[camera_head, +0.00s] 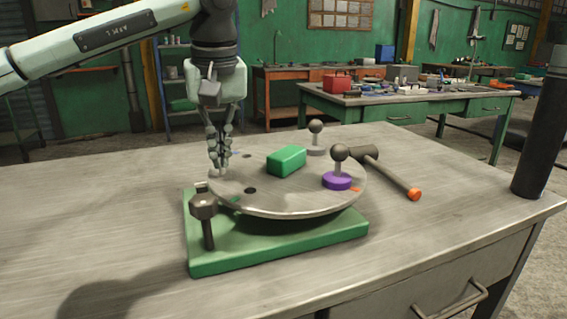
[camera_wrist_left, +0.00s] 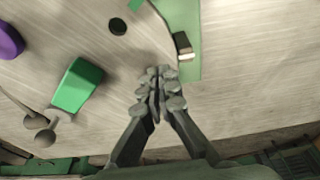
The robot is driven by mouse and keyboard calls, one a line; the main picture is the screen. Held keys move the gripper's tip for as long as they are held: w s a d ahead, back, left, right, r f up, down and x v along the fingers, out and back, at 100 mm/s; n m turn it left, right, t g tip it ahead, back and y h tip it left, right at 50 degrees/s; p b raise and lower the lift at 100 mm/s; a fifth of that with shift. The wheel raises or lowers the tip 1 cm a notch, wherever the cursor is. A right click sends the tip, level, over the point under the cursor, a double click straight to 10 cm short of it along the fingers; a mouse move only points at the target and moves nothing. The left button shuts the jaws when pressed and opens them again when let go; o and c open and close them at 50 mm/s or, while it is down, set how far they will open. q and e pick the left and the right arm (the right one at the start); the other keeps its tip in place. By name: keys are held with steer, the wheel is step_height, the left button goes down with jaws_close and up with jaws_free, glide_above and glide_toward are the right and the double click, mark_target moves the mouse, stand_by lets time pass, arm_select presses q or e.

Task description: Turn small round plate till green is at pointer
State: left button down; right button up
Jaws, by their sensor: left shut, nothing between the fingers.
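The round grey plate (camera_head: 295,202) sits on a green base (camera_head: 280,254). A small green mark (camera_head: 234,199) is near its front left rim, and also shows at the top of the left wrist view (camera_wrist_left: 135,5). A dark post with a blocky head (camera_head: 205,208) stands at the base's left front corner, left of the green mark. A small pale and dark block (camera_wrist_left: 184,45) is on the base's edge; I cannot tell which part is the pointer. My left gripper (camera_head: 219,170) is shut and empty at the plate's left rim; contact is unclear. My right gripper is not in view.
On the plate are a green block (camera_head: 287,160), a purple disc (camera_head: 337,181) with a dark knob, and a grey knobbed peg (camera_head: 316,138). A hammer (camera_head: 385,172) lies behind right. A black cylinder (camera_head: 540,130) stands at the table's right edge. The table's left side is clear.

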arm_select(q)
steer(key=shift+w, duration=0.15)
steer(key=shift+w+a+p, duration=0.25)
steer(key=shift+w+p, duration=0.45)
steer(key=shift+p, duration=0.05)
steer(key=shift+w, duration=0.1)
steer(key=shift+w+a, duration=0.1)
steer(key=shift+w, duration=1.75)
